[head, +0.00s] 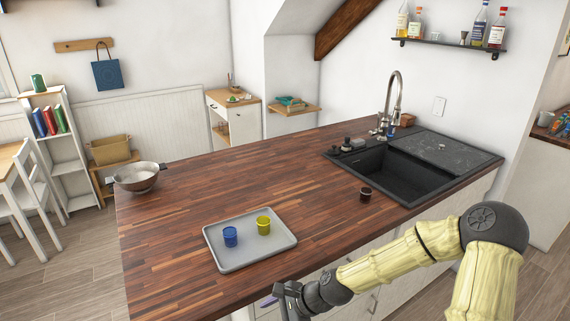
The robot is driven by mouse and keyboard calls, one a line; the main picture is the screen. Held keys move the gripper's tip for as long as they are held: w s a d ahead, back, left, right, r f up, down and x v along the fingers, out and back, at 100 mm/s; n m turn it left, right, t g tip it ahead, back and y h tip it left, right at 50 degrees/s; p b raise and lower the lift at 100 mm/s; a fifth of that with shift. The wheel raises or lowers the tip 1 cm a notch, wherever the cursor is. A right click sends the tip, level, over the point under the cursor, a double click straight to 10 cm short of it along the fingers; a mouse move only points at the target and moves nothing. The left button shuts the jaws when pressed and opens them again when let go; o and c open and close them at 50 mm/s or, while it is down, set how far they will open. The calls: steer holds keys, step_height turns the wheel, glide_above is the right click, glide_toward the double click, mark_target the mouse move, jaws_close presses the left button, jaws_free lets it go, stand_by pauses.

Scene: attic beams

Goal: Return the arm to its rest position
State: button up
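My arm (395,258), in pale yellow covering with dark joints, reaches in from the bottom right and extends left along the counter's front edge. My gripper (284,301) is at the bottom edge of the head view, in front of the counter and just below the tray. It is dark and partly cut off by the frame, and its fingers do not show clearly. I see nothing clearly held in it.
A grey tray (225,263) with a blue cup (230,237) and a yellow cup (264,226) sits near the wooden counter's (180,225) front edge. A metal pan (137,178) is at the far left.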

steer(key=s+d+r+n+h+p, duration=0.1)
steer(key=s+d+n+h, duration=0.5)
steer(key=d, duration=0.3)
steer(key=s+d+r+n+t+h+p, duration=0.1)
steer(key=s+d+r+n+h+p, duration=0.1)
steer(key=d+r+n, duration=0.6)
step_height(320, 180, up, 4)
steer(key=shift+s+d+h, duration=0.5)
steer(key=shift+s+d, duration=0.2)
steer(key=shift+d, duration=0.15)
